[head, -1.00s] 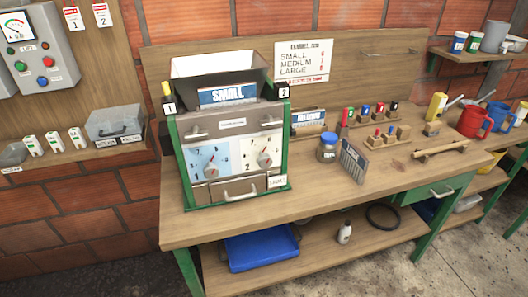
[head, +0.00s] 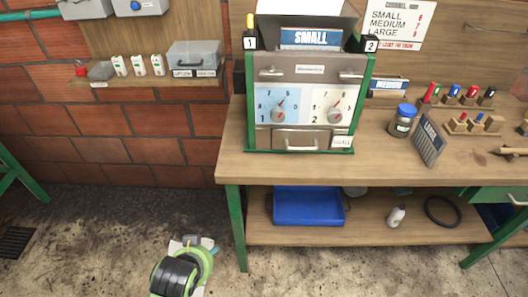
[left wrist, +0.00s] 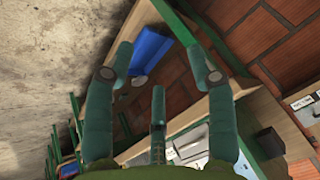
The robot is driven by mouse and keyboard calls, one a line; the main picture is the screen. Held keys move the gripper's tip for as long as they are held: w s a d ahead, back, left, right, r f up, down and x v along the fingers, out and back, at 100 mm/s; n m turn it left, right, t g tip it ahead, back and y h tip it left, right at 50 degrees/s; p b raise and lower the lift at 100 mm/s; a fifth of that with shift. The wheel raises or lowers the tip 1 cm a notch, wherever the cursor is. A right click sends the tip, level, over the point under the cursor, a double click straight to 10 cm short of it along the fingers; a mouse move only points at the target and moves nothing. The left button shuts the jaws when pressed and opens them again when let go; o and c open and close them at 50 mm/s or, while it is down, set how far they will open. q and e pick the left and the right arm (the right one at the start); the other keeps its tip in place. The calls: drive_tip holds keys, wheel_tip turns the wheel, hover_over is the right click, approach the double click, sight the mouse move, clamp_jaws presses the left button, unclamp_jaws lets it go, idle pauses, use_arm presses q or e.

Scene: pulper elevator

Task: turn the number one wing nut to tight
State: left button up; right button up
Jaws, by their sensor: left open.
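A green and grey machine (head: 313,105) stands on the workbench, with a SMALL sign on top. Its left side carries a number 1 tag (head: 250,43) and its right side a number 2 tag (head: 370,44). Two silver wing-like fittings sit on its upper front, one on the left (head: 271,71) and one on the right (head: 350,74). I cannot tell for sure which part is the number one wing nut, or how tight it is. My left gripper (left wrist: 157,38) is open and empty in the left wrist view, apart from the machine. My right gripper is out of view.
Two dials (head: 278,114) and a drawer (head: 300,140) are on the machine's lower front. A blue tray (head: 308,207) lies on the lower shelf. Open floor (head: 100,235) lies left of the bench.

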use_arm(q)
drive_tip(key=w+d+r+m+t, duration=0.3)
drive_tip(key=w+r, duration=0.3)
drive_tip(key=w, duration=0.1)
drive_tip(key=w+d+r+m+t, duration=0.2)
drive_tip(key=w+d+r, duration=0.1)
drive_tip(key=w+r, duration=0.4)
drive_tip(key=m+t, duration=0.7)
drive_tip(key=m, duration=0.1)
approach(269, 77)
drive_tip(key=w, duration=0.4)
drive_tip(key=shift+w+r, duration=0.1)
drive_tip(key=shift+w, duration=0.1)
drive_tip(key=shift+w+p, duration=0.85)
drive_tip(key=shift+w, duration=2.3)
drive_tip(key=shift+a, duration=0.1)
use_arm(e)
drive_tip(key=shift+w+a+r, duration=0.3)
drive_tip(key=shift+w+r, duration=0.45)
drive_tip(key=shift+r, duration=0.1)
use_arm(q)
clamp_jaws()
